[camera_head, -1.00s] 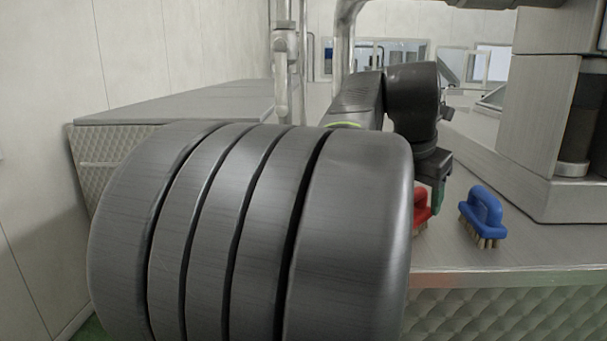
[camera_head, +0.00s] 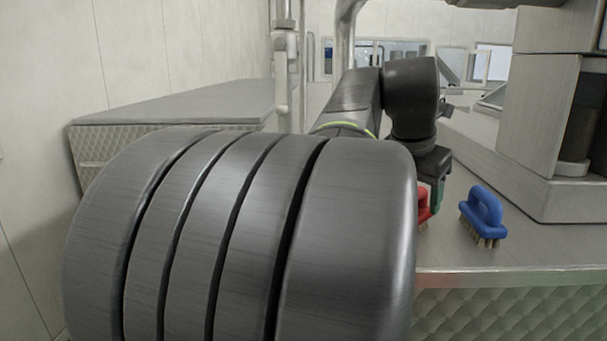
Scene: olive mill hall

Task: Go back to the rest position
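My gripper (camera_head: 437,192) shows only in part, at the end of my arm over the steel counter (camera_head: 455,256). A red brush (camera_head: 423,206) stands on the counter directly at the gripper, mostly hidden behind my arm. I cannot tell whether the gripper touches it or holds it. A blue brush (camera_head: 484,211) with pale bristles stands upright on the counter to the right, apart from the gripper. The fingertips are too hidden to show whether they are open.
A large steel machine (camera_head: 537,130) stands on the counter at the right. A vertical pipe (camera_head: 282,75) rises behind my arm. A second steel bench (camera_head: 180,104) runs along the left wall. Some bare counter lies around the blue brush.

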